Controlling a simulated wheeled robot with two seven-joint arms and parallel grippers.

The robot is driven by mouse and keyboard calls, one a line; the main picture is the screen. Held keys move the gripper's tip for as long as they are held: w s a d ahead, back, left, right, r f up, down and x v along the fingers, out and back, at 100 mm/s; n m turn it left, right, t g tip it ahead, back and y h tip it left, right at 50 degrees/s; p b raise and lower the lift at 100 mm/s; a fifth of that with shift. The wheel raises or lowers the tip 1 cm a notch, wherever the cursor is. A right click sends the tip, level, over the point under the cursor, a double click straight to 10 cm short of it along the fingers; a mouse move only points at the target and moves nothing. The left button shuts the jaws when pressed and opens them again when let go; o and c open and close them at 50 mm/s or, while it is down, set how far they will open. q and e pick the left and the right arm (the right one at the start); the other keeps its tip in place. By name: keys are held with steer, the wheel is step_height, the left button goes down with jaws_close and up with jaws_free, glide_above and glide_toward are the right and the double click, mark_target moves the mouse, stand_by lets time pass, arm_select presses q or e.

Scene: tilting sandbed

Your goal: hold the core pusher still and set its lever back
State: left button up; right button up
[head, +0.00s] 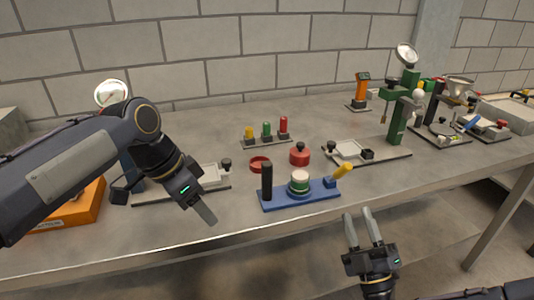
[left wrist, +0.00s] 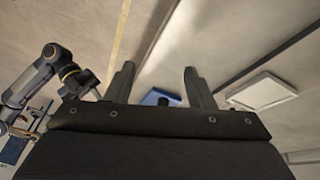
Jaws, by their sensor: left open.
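The core pusher (head: 315,198) has a blue base lying on the table near its front edge. It carries a black upright post (head: 266,180) at its left end, a green and white round piece (head: 299,182) in the middle, and a yellow lever (head: 343,170) leaning up to the right. My left gripper (head: 207,213) is left of the base, apart from it, and one finger shows. In the left wrist view its fingers (left wrist: 158,75) are spread and empty, with a blue piece (left wrist: 152,98) beyond them, probably the pusher. My right gripper (head: 361,213) is open and empty, before the table's front edge.
A red lidded pot (head: 299,155) and a red ring (head: 259,165) stand just behind the pusher. A rack with yellow, green and red pegs (head: 266,140) is further back. A tray fixture (head: 365,153) and a green stand (head: 397,115) are to the right, an orange box (head: 75,212) at left.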

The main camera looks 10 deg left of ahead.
arm_select(q)
steer(key=w+d+r+m+g+y, duration=0.25)
steer(key=w+d+m, duration=0.2)
steer(key=w, duration=0.45)
step_height(320, 180, up, 2)
steer(key=m+y, duration=0.1)
steer(key=m, duration=0.4)
glide_above(267, 182)
steer(key=w, duration=0.1)
steer(key=shift+w+a+r, duration=0.1)
steer(key=shift+a+r, duration=0.05)
steer(key=shift+a, duration=0.15)
steer(key=shift+d+f, duration=0.15)
steer(key=shift+f, duration=3.7)
steer(key=shift+c, duration=0.4)
